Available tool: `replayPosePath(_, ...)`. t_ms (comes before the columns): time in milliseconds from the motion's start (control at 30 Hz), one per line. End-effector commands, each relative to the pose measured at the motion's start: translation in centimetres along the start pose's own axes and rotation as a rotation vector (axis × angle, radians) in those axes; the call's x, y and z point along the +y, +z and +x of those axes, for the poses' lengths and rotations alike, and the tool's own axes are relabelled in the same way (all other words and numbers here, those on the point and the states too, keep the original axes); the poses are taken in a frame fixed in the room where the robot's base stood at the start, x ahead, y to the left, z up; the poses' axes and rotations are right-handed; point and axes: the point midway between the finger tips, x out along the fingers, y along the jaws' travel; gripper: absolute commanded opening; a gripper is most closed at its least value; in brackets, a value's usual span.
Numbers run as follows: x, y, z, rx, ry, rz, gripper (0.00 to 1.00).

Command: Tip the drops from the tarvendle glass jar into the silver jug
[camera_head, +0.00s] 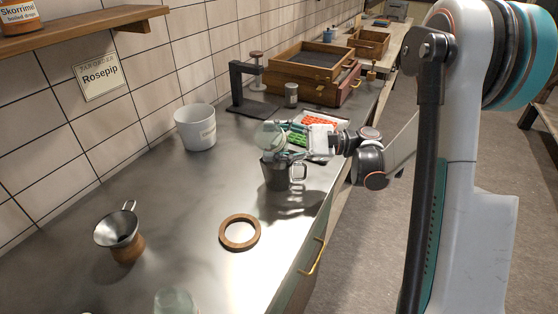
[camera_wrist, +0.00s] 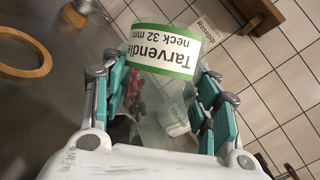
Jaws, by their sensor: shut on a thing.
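The tarvendle glass jar (camera_head: 269,137) is held just above the silver jug (camera_head: 275,176). It looks tilted in the head view, but I cannot tell exactly how far. My gripper (camera_head: 287,141) is shut on the jar from the right. In the wrist view, the teal-padded fingers of my gripper (camera_wrist: 162,90) flank the jar. Its green-edged white label (camera_wrist: 163,50) reads "Tarvendle neck 32 mm" upside down. Red drops (camera_wrist: 134,88) show inside the glass. The jug stands upright on the counter with its handle to the right; its inside is hidden.
A tray of red and green pieces (camera_head: 321,122) lies behind my gripper. A white bin (camera_head: 195,127) and black stand (camera_head: 238,88) stand farther back. A wooden ring (camera_head: 240,246), a metal funnel on wood (camera_head: 117,230) and a glass vessel (camera_head: 175,301) are nearer. Bare counter lies between.

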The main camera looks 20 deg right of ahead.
Motion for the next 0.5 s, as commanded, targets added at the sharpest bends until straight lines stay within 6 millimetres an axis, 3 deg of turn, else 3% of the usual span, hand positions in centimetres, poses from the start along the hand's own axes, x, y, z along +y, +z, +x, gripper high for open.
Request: replayPosePath(500,-0.36,-0.07,-0.19,-0.023,-0.021,0.049,0.25)
